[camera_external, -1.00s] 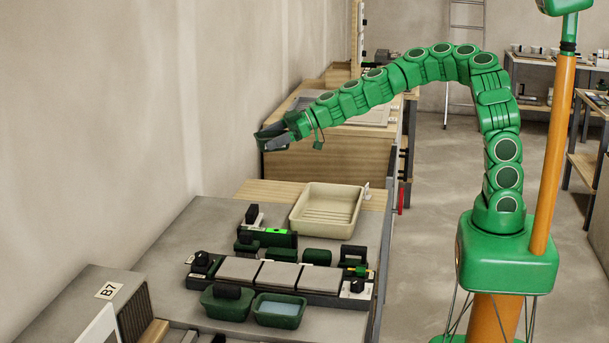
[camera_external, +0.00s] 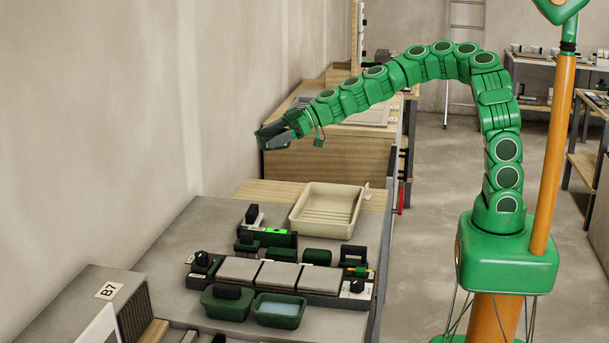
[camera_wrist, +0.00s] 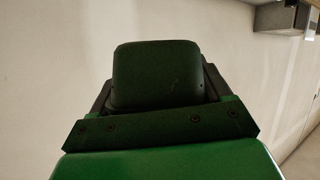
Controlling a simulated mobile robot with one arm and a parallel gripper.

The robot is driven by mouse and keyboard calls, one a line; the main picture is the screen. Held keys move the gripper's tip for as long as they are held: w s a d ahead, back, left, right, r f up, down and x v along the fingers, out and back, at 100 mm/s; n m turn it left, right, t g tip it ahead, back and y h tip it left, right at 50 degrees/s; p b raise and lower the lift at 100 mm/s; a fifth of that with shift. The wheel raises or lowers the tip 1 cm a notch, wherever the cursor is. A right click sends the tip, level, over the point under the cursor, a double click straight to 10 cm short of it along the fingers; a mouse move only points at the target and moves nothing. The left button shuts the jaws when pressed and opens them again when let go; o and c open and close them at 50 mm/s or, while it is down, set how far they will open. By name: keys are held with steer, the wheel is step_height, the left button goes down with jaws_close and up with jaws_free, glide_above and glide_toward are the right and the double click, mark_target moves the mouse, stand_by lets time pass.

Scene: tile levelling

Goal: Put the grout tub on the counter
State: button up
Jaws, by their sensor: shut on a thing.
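My gripper (camera_external: 268,138) is shut on a dark green thing with rounded corners, high above the far end of the near counter. In the wrist view this dark green thing (camera_wrist: 157,75) stands between the jaws; it may be the grout tub, but its inside is hidden. The near grey counter (camera_external: 172,240) lies below. Two other green tubs stand at its front: one tub (camera_external: 224,308) has a black block in it, the other tub (camera_external: 279,311) holds pale blue content. A wooden counter (camera_external: 300,155) stands behind my gripper.
A beige tray (camera_external: 327,208) sits at the back of the near counter. Several grey tiles (camera_external: 278,275) lie in a dark rack in front of it, with small blocks around. A wall runs along the left.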

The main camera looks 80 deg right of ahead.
steer(key=s+d+f+n+g+y, duration=0.2)
steer(key=s+d+n+g+y, duration=0.15)
steer(key=s+n+g, duration=0.4)
steer(key=s+d+f+n+g+y, duration=0.2)
steer(key=s+f+n+g+y, duration=0.15)
steer(key=s, duration=0.65)
steer(key=n, duration=0.1)
glide_above(292, 194)
steer(key=shift+a+f, duration=0.1)
steer(key=shift+f, duration=6)
steer(key=shift+f, duration=0.1)
steer(key=o, duration=1)
